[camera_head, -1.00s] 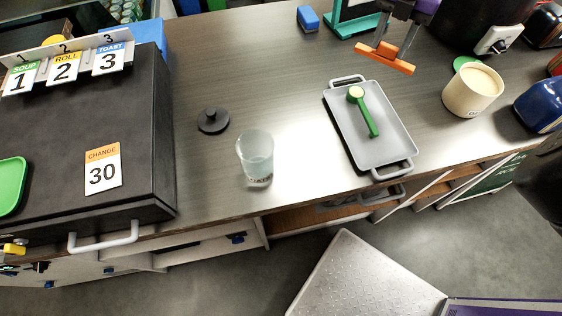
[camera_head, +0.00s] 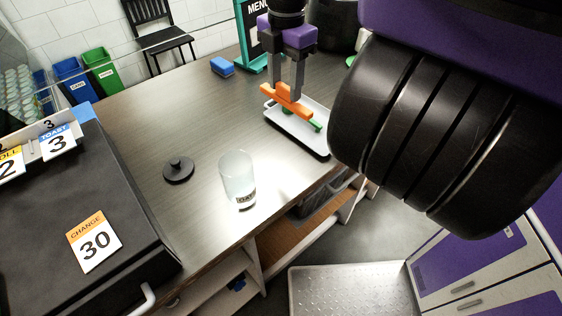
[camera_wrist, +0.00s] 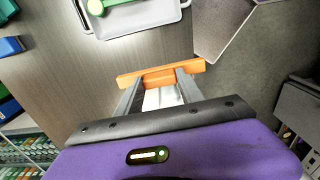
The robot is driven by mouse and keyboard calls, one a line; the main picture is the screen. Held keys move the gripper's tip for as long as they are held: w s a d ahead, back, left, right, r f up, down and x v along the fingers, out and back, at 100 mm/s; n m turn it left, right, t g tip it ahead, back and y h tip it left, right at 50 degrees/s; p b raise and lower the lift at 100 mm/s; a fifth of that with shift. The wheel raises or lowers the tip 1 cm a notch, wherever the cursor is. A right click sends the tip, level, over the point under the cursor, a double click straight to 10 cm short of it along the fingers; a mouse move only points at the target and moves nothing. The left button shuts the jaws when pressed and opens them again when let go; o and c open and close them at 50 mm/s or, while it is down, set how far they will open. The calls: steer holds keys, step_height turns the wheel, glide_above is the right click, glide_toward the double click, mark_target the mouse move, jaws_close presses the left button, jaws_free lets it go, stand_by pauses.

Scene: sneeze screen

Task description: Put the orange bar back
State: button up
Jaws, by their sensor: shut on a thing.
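The orange bar (camera_head: 286,100) is held between the fingers of my gripper (camera_head: 291,90) above the counter. In the head view it overlaps the near-left part of the grey tray (camera_head: 272,116). The wrist view shows the orange bar (camera_wrist: 160,74) across the tips of my gripper (camera_wrist: 158,82), which is shut on it. The bar has a raised middle part that the fingers grip. In the wrist view the tray (camera_wrist: 168,14) lies beyond the bar, apart from it. A green-handled tool (camera_wrist: 97,6) lies in the tray.
A clear cup (camera_head: 238,180) and a black lid (camera_head: 178,169) stand on the counter. A blue block (camera_head: 222,66) and a teal-framed menu stand (camera_head: 250,40) are at the back. A black box with a 30 sign (camera_head: 94,240) fills the left. My arm hides the right side.

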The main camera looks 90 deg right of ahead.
step_height(320, 180, down, 17)
steer(key=b, duration=0.2)
steer(key=shift+d+b, duration=0.1)
steer(key=shift+b, duration=0.3)
steer(key=shift+f+p, duration=0.35)
steer(key=shift+p, duration=0.3)
steer(key=shift+f, duration=0.95)
steer(key=shift+f+p, duration=0.15)
steer(key=shift+p, duration=0.3)
steer(key=o, duration=1.4)
steer(key=b, duration=0.2)
steer(key=shift+f+b, duration=0.35)
steer(key=shift+b, duration=0.05)
step_height(320, 180, up, 8)
steer(key=shift+r+p, duration=0.25)
steer(key=shift+p, duration=0.4)
